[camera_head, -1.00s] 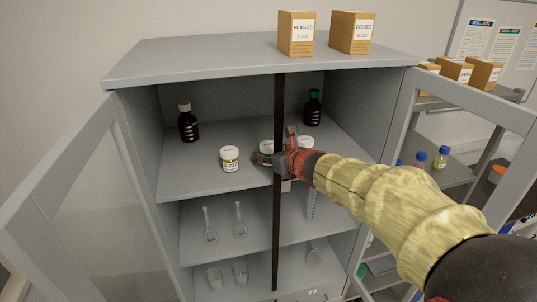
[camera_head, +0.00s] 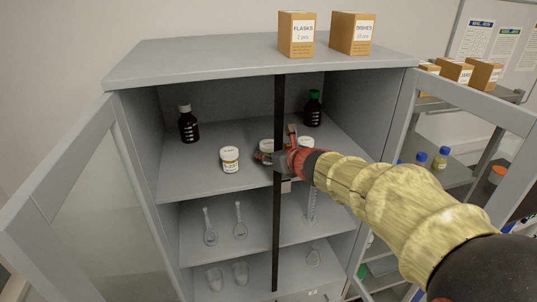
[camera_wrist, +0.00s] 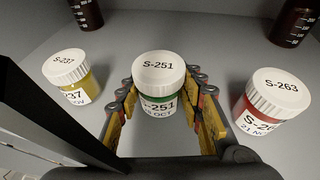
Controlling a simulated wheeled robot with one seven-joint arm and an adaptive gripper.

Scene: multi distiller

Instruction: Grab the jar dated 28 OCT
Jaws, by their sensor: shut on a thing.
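The jar S-251 (camera_wrist: 158,75) has a white lid and a green band, and its label ends in "OCT"; I cannot read the day surely. My gripper (camera_wrist: 161,92) is shut around this jar, a finger on each side, in the wrist view. In the head view, my gripper (camera_head: 279,158) is on the cabinet's upper shelf, and the jar's white lid (camera_head: 267,145) shows just behind it. I cannot tell whether the jar touches the shelf.
Jar S-237 (camera_wrist: 70,72), with yellow contents, stands left of the held jar. Jar S-263 (camera_wrist: 268,100), red, stands close on the right. Dark bottles (camera_head: 188,124) stand farther back. A black post (camera_head: 277,220) is in front; open glass doors (camera_head: 85,190) flank the cabinet.

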